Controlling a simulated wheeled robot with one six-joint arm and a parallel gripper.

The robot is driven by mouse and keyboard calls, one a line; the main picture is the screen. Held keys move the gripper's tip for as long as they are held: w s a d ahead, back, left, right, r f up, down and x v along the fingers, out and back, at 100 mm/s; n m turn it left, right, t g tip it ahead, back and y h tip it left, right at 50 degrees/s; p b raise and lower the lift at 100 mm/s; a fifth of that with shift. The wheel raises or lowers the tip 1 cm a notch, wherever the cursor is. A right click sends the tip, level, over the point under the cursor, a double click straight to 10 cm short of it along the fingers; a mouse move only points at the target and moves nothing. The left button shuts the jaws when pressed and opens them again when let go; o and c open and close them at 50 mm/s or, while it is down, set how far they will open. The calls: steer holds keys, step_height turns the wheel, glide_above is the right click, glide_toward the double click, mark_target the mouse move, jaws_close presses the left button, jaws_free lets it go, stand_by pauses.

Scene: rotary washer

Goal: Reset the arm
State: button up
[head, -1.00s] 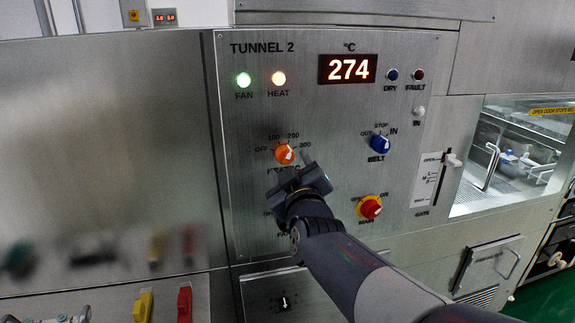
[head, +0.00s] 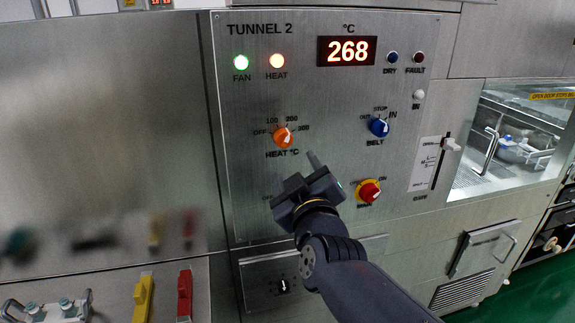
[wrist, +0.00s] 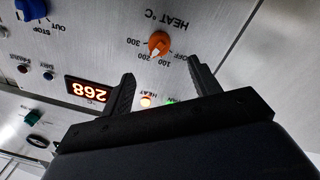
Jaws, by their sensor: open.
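My gripper (head: 301,178) is in front of the control panel (head: 250,110), below and a little right of the orange heat knob (head: 284,137). Its jaws are open and empty, with both fingers visible in the wrist view (wrist: 160,68). The heat knob also shows in the wrist view (wrist: 159,43), turned upside down, clear of the fingers. Its white pointer is near the 200 mark. The display (head: 347,50) reads 268. The fan lamp (head: 240,62) is green and the heat lamp (head: 277,61) glows pale orange. My gripper hides the panel's lower left part.
The blue belt knob (head: 379,128) and red-and-yellow main switch (head: 369,192) are right of my gripper. The gate lever (head: 451,145) is farther right, beside a glass window (head: 510,140). Yellow (head: 142,298) and red (head: 184,294) handles stand at lower left.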

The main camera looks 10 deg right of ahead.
mark_target(284, 143)
steer(key=shift+w+d+r+p, duration=0.1)
steer(key=shift+w+p, duration=0.05)
steer(key=shift+w, duration=1.65)
steer(key=shift+w+d+r+p, duration=0.1)
steer(key=shift+w+r, duration=0.05)
steer(key=shift+w, duration=1.65)
steer(key=shift+w+d+r+p, duration=0.1)
steer(key=shift+w+p, duration=0.05)
steer(key=shift+w, duration=1.65)
steer(key=shift+s, duration=0.1)
steer(key=shift+w, duration=0.25)
steer(key=m, duration=0.1)
steer(key=m+p, duration=0.1)
steer(key=m, duration=0.1)
steer(key=shift+s+r, duration=0.15)
steer(key=shift+s, duration=0.05)
steer(key=m+p, duration=0.2)
steer(key=m, duration=0.4)
steer(key=shift+a+g+p, duration=0.1)
steer(key=shift+g+p, duration=0.2)
steer(key=shift+p, duration=0.1)
steer(key=shift+s, duration=0.35)
steer(key=shift+s+a+b, duration=0.15)
steer(key=shift+s+b, duration=0.1)
steer(key=shift+s, duration=1.15)
steer(key=shift+s+a+b, duration=0.1)
steer(key=shift+s+b, duration=0.15)
steer(key=shift+s, duration=1.15)
